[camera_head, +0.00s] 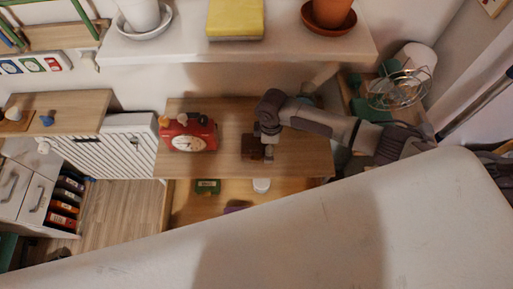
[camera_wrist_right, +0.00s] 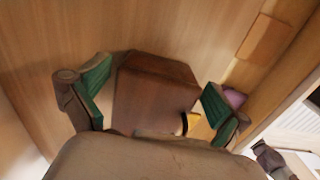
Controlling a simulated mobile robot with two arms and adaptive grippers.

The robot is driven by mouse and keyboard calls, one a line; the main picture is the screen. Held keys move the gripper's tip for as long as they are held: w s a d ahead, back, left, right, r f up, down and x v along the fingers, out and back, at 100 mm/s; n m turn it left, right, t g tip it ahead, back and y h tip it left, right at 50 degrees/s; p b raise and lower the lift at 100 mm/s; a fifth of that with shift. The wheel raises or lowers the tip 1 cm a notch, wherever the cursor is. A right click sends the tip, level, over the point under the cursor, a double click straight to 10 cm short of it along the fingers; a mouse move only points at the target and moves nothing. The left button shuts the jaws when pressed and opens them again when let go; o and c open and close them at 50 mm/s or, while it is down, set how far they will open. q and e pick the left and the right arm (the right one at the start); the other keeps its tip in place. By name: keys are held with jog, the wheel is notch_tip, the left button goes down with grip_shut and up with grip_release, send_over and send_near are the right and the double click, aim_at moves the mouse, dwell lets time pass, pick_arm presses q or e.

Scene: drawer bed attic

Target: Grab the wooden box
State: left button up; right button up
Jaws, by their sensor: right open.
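The wooden box (camera_head: 252,153) is small and dark brown. It sits on the light wooden tabletop in the head view, just below my right gripper (camera_head: 268,138). In the right wrist view the box (camera_wrist_right: 155,88) lies between the two green-padded fingers of my right gripper (camera_wrist_right: 157,82). The fingers are apart, one on each side of the box. I cannot tell whether either finger touches it. My left gripper is in neither view.
A red alarm clock (camera_head: 188,134) stands left of the box on the wooden tabletop (camera_head: 235,115). A white shelf (camera_head: 180,45) with pots and a yellow block (camera_head: 236,18) is above. A large pale surface (camera_head: 300,225) fills the foreground. A wire whisk-like object (camera_head: 398,88) is at right.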

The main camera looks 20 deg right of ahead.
jog(key=c, duration=1.2)
jog(key=shift+r, duration=0.1)
